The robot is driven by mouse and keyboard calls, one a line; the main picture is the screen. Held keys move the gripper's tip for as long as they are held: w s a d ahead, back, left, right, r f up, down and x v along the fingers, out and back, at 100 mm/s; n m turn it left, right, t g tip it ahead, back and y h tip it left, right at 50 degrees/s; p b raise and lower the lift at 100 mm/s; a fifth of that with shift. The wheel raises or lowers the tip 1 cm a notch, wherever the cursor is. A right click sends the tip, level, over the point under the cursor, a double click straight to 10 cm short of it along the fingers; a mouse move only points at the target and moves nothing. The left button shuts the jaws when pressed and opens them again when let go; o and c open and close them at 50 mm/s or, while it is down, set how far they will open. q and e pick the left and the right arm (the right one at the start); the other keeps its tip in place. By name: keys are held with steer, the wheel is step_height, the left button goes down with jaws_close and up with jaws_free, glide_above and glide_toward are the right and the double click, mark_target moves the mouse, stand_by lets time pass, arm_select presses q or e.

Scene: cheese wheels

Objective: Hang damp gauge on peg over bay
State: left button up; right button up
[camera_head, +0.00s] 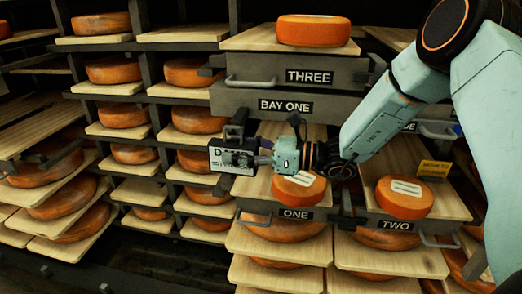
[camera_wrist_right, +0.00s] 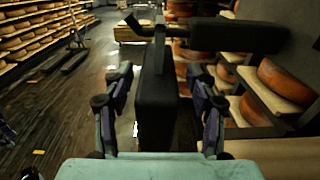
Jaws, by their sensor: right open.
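The damp gauge (camera_head: 228,160), a dark box with a white lettered face, is at the left end of my right arm in the head view. My right gripper (camera_head: 262,160) is at its right side, with open fingers. In the right wrist view the gauge's black body (camera_wrist_right: 156,112) stands upright between the two spread fingers, with a gap on each side. A narrow upright part rises from it to a thin dark rod, which looks like the peg (camera_wrist_right: 172,31). The gauge appears to hang there, but the exact contact is unclear. My left gripper is not in view.
The BAY ONE beam (camera_head: 285,106) is just above the gauge. Cheese wheels on boards labelled ONE (camera_head: 299,188) and TWO (camera_head: 404,197) sit below and right of my gripper. Shelves of cheese (camera_head: 122,111) stand at left. An open aisle floor (camera_wrist_right: 75,105) shows in the wrist view.

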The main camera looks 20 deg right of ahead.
steer(key=v, duration=1.1)
